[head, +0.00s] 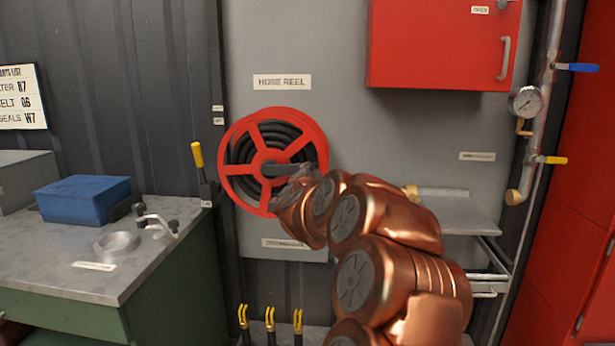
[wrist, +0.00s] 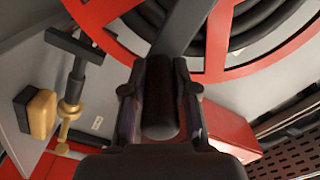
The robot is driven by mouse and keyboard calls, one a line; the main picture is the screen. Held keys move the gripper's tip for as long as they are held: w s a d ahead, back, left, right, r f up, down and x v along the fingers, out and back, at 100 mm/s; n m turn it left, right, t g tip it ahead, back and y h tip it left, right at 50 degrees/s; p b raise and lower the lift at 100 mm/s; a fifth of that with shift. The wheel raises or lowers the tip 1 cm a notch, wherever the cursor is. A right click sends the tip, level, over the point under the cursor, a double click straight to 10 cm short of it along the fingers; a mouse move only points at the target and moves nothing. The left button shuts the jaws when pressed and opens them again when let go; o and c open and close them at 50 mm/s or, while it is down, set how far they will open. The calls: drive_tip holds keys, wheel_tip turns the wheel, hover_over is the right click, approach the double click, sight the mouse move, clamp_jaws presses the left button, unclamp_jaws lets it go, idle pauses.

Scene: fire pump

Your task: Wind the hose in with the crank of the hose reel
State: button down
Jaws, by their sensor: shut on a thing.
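The red hose reel (head: 230,182) is mounted on the grey wall panel under a "HOSE REEL" label. The black hose (head: 243,150) lies coiled inside its spoked rim. The dark crank arm (head: 285,169) runs from the hub toward the right, and its outer end is hidden behind my gripper in the head view. In the wrist view the crank arm (wrist: 186,28) comes down to a dark cylindrical crank handle (wrist: 160,118). My gripper (wrist: 160,112) is shut around this handle, with a finger on each side. The hose's free end is not clearly visible.
A red cabinet (head: 440,45) hangs at the upper right. A pipe with a gauge (head: 526,101) and blue and yellow levers runs down the right. A metal shelf (head: 460,212) sits behind my arm. A workbench (head: 60,255) with a blue box (head: 83,199) stands left.

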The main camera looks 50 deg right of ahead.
wheel_tip(320, 180, down, 9)
drive_tip(key=w+a+m+b, duration=0.1)
drive_tip(key=w+m+b, duration=0.1)
drive_tip(key=m+b, duration=0.5)
drive_tip(key=shift+w+a+f+m+b, duration=0.2)
drive_tip(key=shift+a+m+b, duration=0.1)
drive_tip(key=shift+b, duration=0.7)
drive_tip(key=shift+w+a, duration=0.1)
drive_tip(key=c, duration=1)
unclamp_jaws()
drive_tip(key=shift+o, duration=0.6)
